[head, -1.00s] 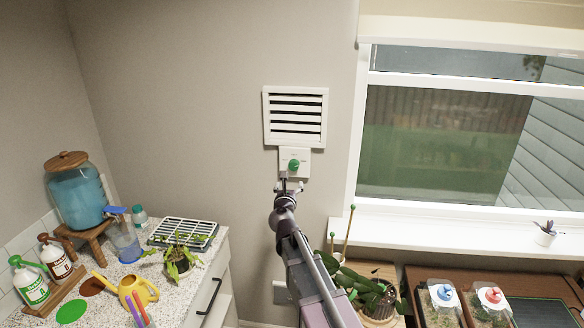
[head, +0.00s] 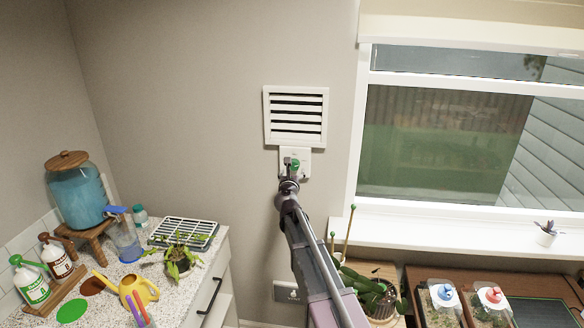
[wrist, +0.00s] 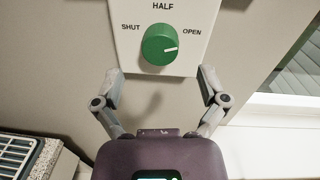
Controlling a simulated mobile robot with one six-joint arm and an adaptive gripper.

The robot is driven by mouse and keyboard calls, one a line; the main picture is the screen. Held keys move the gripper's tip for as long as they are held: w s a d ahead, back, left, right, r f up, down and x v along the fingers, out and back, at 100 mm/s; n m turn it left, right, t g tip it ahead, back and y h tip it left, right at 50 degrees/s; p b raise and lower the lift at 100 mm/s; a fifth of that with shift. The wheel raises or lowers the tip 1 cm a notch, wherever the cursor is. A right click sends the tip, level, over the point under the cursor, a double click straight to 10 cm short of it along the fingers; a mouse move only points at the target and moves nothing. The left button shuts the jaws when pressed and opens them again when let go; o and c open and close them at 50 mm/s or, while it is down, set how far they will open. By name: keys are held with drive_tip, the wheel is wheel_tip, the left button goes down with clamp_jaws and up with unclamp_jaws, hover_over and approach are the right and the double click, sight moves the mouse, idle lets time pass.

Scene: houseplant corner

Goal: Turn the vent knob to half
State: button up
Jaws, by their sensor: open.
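The green vent knob (wrist: 160,45) is round and sits on a white plate (wrist: 200,12) on the wall. Its white mark points right, toward the word OPEN. SHUT is at the left and HALF at the top. In the head view the knob (head: 295,164) is partly hidden by my arm, below the white slatted vent (head: 295,87), which shows dark gaps between its slats. My gripper (wrist: 160,74) is open and empty. Its fingers are spread wide on either side, just below the knob in the wrist view, and apart from it. The head view also shows my gripper (head: 290,170) at the plate.
A window with a white sill (head: 450,222) is to the right. A counter at the left holds a seed tray (head: 184,232), a potted plant (head: 178,262), a yellow watering can (head: 138,290) and a water dispenser (head: 75,195). The wall around the plate is clear.

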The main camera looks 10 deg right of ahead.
sight(293, 166)
drive_tip(key=shift+x, duration=2.5)
drive_tip(key=c, duration=1.1)
drive_tip(key=shift+c, duration=0.2)
